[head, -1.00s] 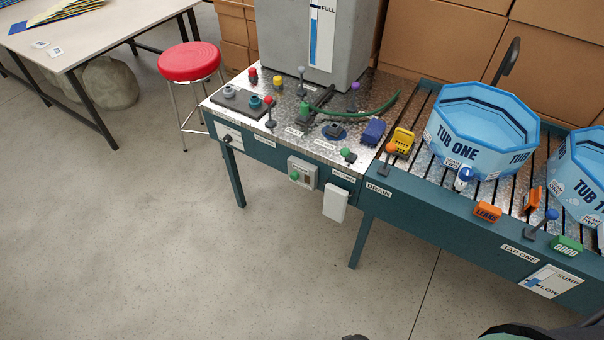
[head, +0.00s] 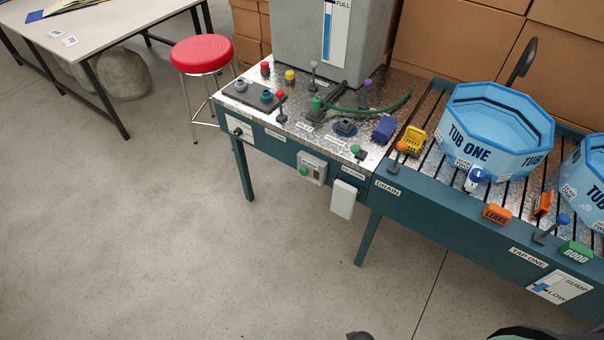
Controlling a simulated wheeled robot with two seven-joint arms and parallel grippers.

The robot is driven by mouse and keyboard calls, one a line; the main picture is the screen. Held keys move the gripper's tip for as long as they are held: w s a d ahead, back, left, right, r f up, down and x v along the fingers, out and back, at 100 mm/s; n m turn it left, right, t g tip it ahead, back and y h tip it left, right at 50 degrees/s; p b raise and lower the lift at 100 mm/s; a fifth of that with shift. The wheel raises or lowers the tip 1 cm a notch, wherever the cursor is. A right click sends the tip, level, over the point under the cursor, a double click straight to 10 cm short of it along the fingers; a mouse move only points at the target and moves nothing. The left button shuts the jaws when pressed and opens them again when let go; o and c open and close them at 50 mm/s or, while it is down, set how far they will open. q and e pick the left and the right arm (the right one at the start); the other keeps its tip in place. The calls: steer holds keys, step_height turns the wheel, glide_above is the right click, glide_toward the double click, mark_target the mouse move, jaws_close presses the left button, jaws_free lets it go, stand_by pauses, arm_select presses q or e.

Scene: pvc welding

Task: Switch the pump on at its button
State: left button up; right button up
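A grey box (head: 312,167) with a round green button (head: 304,171) is mounted on the front face of the teal bench, left of a white box (head: 344,199). A small label sits at the top of the grey box; its text is too small to read surely. The button's face is unobstructed. Neither of my grippers can be made out. Only dark parts of my own body show at the bottom edge, well below and right of the button.
The bench (head: 420,205) carries levers, hoses, a grey tank (head: 300,45) and a blue tub marked TUB ONE (head: 490,140). A red stool (head: 201,55) stands left of it. A table (head: 90,25) is at the upper left. The floor in front (head: 180,260) is clear.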

steer(key=shift+a, duration=0.1)
jaws_close()
arm_select(q)
steer(key=shift+w+r, duration=0.15)
steer(key=shift+w, duration=0.55)
arm_select(e)
steer(key=shift+a, duration=0.15)
arm_select(q)
steer(key=shift+s, duration=0.15)
steer(key=shift+s+f, duration=0.2)
steer(key=shift+s, duration=0.6)
arm_select(e)
steer(key=shift+d, duration=0.35)
